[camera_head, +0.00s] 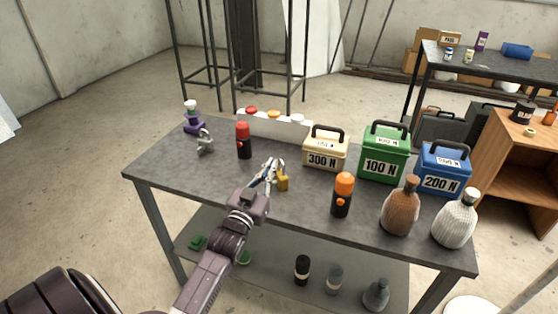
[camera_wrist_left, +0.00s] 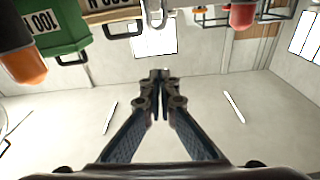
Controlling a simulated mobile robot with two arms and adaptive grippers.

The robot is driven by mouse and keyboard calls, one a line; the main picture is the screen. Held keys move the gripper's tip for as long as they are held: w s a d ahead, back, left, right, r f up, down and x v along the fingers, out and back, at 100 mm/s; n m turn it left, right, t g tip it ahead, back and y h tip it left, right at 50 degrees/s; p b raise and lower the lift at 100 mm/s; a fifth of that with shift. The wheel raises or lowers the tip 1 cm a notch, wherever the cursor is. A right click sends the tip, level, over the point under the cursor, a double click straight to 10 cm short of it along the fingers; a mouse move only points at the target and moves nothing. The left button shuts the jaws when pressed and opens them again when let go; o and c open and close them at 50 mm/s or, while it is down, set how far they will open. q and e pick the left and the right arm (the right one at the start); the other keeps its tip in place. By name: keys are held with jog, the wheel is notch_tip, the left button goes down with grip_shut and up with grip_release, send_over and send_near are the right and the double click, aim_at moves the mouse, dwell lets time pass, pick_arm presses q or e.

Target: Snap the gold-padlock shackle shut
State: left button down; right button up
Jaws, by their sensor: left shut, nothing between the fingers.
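The gold padlock (camera_head: 283,184) stands on the dark table, just right of my left gripper's fingers in the head view. Its shackle is largely hidden by the fingers, so I cannot tell whether it is open or closed. My left gripper (camera_head: 273,166) is shut with nothing between its fingers, close to the padlock; I cannot tell whether it touches it. In the left wrist view the fingertips (camera_wrist_left: 161,75) meet in front of the pale wall. A grey metal piece at that view's top edge is too cut off to name. My right gripper is in neither view.
A silver padlock (camera_head: 205,145) and a red-and-black bottle (camera_head: 243,141) stand to the left. Behind are the cream 300 N box (camera_head: 325,151) and green 100 N box (camera_head: 384,157). An orange-topped bottle (camera_head: 342,196) stands to the right. The table's front left is clear.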

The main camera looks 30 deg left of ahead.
pick_arm(q)
jog(key=r+p, duration=0.1)
jog(key=p, duration=0.1)
send_over(281, 163)
jog(key=shift+s+f, duration=0.2)
jog(key=shift+f, duration=0.45)
jog(key=shift+s+f, duration=0.2)
jog(key=shift+f, duration=0.4)
jog(key=shift+s+f, duration=0.25)
jog(key=shift+f, duration=0.45)
jog(key=shift+f+b, duration=0.85)
jog(key=shift+f, duration=0.25)
jog(key=shift+d, duration=0.1)
